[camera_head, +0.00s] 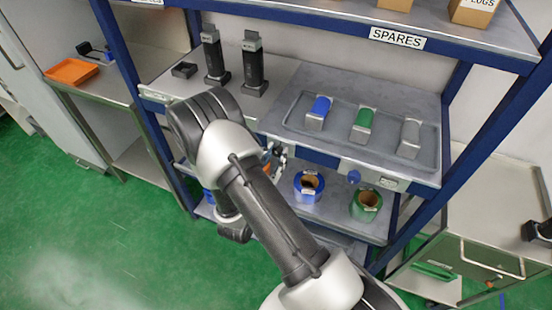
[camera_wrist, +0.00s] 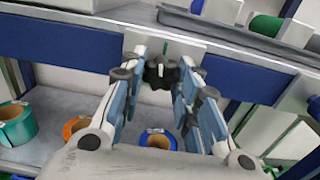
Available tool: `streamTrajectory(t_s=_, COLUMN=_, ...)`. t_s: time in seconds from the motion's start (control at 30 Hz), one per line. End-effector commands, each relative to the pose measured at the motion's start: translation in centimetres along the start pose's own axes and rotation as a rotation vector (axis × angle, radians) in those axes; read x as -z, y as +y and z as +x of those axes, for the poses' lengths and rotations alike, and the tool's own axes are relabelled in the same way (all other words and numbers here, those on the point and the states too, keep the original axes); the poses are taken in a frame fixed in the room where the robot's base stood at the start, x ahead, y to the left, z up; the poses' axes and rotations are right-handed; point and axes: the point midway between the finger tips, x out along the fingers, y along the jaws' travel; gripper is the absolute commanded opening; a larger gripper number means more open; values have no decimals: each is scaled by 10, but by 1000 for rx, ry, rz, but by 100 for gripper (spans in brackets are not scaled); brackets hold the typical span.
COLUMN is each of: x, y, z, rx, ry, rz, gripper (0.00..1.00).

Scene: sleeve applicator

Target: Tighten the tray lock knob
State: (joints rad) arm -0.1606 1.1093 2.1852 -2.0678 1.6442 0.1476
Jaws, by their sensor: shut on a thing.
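A dark lobed knob (camera_wrist: 161,73) sits on a pale plate (camera_wrist: 140,40) with a green mark, on the blue shelf front in the wrist view. My gripper (camera_wrist: 160,80) is closed around this knob, with one finger on each side. In the head view my gripper (camera_head: 278,160) is at the shelf front, mostly hidden behind my arm, and the knob cannot be made out. The grey tray (camera_head: 430,160) lies on the shelf above, holding a blue, a green and a grey spool. Its rim also shows in the wrist view (camera_wrist: 230,33).
A blue roll (camera_head: 309,185) and a green roll (camera_head: 365,204) lie on the lower shelf. Two dark upright devices (camera_head: 254,65) stand left of the tray. Blue shelf posts flank the area.

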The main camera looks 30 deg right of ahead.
Motion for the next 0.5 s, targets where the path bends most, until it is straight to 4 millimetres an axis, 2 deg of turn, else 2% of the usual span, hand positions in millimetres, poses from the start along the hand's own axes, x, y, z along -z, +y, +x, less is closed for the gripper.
streamTrajectory(t_s=0.2, x=1, y=1, z=0, rx=0, ry=0, rz=129, gripper=6)
streamTrajectory(t_s=0.5, x=0, y=1, z=0, rx=0, ry=0, rz=216, gripper=6)
